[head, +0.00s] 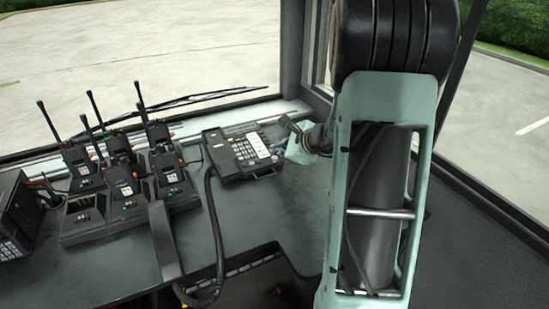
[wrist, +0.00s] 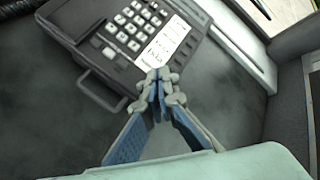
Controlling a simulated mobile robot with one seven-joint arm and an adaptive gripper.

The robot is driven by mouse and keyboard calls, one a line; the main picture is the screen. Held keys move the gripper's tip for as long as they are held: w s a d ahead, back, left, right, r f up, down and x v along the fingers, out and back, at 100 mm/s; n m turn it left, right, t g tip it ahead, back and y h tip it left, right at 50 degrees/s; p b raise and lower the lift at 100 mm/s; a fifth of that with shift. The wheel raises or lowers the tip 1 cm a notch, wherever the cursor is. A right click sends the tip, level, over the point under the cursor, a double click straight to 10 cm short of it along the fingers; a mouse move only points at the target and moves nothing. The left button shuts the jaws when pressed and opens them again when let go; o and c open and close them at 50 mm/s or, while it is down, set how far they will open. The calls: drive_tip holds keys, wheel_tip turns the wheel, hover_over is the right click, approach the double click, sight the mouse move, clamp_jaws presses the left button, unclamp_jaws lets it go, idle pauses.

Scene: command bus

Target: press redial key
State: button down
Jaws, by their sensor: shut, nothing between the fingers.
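A black desk phone (head: 236,153) with light keys sits on the dark counter below the windshield. It also shows in the wrist view (wrist: 97,22), where its keypad (wrist: 135,22) and a white label strip (wrist: 164,41) face up. Which key is redial is too small to read. My gripper (wrist: 161,76) is shut and empty, its fingertips at the phone's near edge beside the label strip; I cannot tell if they touch it. In the head view my gripper (head: 289,128) is just right of the phone, partly hidden by my arm.
The phone's handset (head: 165,240) lies off its cradle on the counter, with a coiled cord (head: 214,230). Several radios stand in a charger (head: 75,233) to the left. A black box (head: 16,215) is at the far left. Bare counter (head: 270,208) lies in front of the phone.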

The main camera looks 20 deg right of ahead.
drive_tip(key=shift+f, duration=0.15)
idle(0.3)
drive_tip(key=shift+f+b, duration=0.35)
drive_tip(key=shift+b, duration=0.35)
drive_tip(key=shift+w+f+b, duration=0.1)
drive_tip(key=shift+f+b, duration=0.15)
drive_tip(key=shift+b, duration=0.15)
idle(0.5)
drive_tip(key=shift+r+p, duration=0.4)
drive_tip(key=shift+r, duration=0.3)
drive_tip(key=r+p, duration=0.1)
drive_tip(key=r, duration=0.1)
drive_tip(key=s+r+p, duration=0.1)
drive_tip(key=r+p, duration=0.1)
drive_tip(key=r, duration=0.1)
idle(0.8)
